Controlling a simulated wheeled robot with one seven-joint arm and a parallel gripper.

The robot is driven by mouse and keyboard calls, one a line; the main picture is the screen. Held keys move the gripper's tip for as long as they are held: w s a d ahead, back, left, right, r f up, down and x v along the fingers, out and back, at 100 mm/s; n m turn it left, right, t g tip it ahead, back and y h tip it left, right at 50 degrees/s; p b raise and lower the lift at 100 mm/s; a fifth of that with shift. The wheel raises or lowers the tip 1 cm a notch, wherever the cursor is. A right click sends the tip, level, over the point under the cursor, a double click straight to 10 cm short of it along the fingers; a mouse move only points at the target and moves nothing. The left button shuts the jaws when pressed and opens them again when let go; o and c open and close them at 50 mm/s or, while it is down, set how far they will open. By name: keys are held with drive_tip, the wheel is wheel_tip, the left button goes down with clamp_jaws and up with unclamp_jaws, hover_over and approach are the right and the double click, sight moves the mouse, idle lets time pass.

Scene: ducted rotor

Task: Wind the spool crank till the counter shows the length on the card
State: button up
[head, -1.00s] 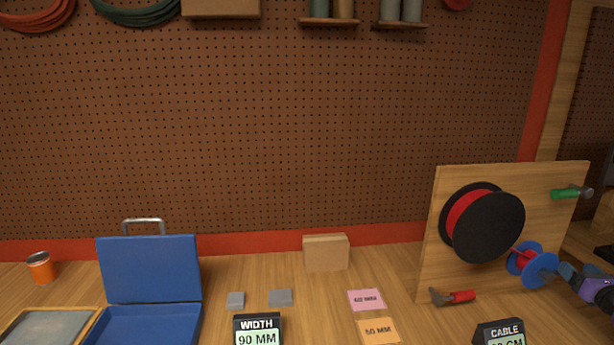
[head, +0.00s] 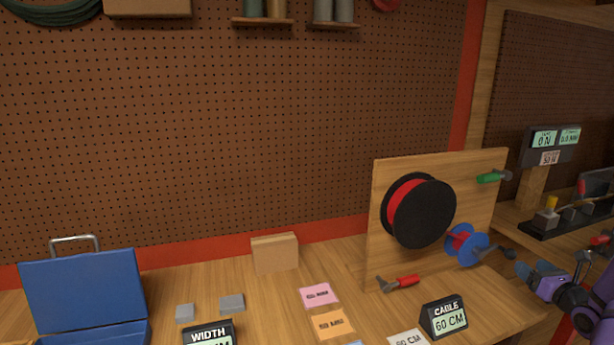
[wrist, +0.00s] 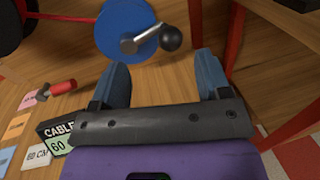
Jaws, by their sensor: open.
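The small blue spool (head: 466,244), with red cable on it, is mounted on the wooden board below and right of the large black reel (head: 418,211). The spool's grey crank (wrist: 138,43) ends in a dark ball knob (wrist: 170,38), also visible in the head view (head: 505,253). My gripper (head: 536,270) is open and empty, right of the crank. In the wrist view, its blue fingertips (wrist: 163,72) are apart, with the knob beyond the gap. The black CABLE display (head: 444,318) reads 60 CM.
A red-handled tool (head: 400,284) lies before the board (head: 383,262). A green handle (head: 492,177) sticks out at its upper right.

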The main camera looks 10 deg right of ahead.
drive_tip(key=s, duration=0.5)
drive_tip(key=shift+d, duration=0.25)
idle(0.3)
drive_tip(key=shift+s, duration=0.1)
